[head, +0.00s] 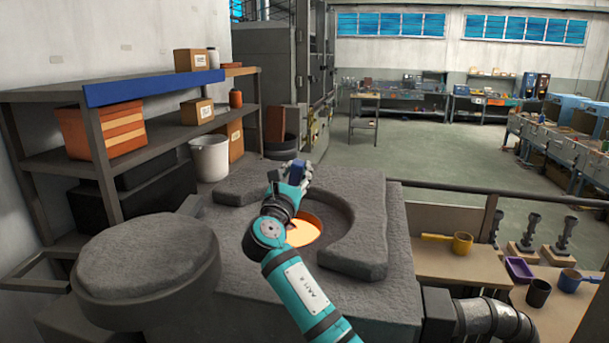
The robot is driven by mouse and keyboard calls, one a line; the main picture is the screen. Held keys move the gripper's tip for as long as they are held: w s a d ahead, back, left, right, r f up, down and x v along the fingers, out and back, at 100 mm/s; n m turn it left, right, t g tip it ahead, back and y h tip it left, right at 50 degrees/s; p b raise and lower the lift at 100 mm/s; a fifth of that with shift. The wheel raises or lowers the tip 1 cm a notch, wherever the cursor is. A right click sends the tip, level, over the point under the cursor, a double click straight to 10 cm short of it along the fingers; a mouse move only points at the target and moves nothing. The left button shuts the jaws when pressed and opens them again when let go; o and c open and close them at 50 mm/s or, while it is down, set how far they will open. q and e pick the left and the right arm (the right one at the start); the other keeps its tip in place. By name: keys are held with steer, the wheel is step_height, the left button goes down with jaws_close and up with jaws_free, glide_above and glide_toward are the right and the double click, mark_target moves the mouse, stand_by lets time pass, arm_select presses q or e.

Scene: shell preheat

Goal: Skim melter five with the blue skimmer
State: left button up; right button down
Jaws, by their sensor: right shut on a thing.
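My right gripper (302,172) is above the far rim of the melter (352,268), a grey stone-like block with a round opening. Molten orange glow (303,231) shows in the opening, partly behind my right arm. The gripper is shut on a blue thing (296,171), which looks like the handle of the blue skimmer. The rest of it is hidden by my wrist and arm, so I cannot tell whether its head touches the melt. No number is readable on the melter. My left gripper is not in view.
A thick round grey lid (148,255) sits left of the opening. Shelves with boxes and a white bucket (210,157) stand behind it. On the right, a bench holds a yellow ladle (462,243), a blue pan (570,281), a purple tray (519,269) and a dark cup (538,292).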

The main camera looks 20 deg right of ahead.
steer(key=shift+w+a+r, duration=0.1)
steer(key=shift+w+a, duration=0.1)
steer(key=shift+a, duration=0.2)
steer(key=shift+s+a+r+p, duration=0.1)
steer(key=shift+s+a+p, duration=0.5)
steer(key=shift+s, duration=0.25)
steer(key=shift+s+a+p, duration=0.5)
steer(key=shift+s+a, duration=0.1)
steer(key=shift+s, duration=0.35)
steer(key=shift+s+a+p, duration=0.5)
steer(key=shift+s+a, duration=0.1)
steer(key=shift+s, duration=0.35)
steer(key=shift+d, duration=0.15)
steer(key=shift+s+d+p, duration=0.5)
steer(key=shift+d+p, duration=0.2)
steer(key=shift+s+d+p, duration=0.65)
steer(key=shift+s+d, duration=0.05)
steer(key=shift+d, duration=0.35)
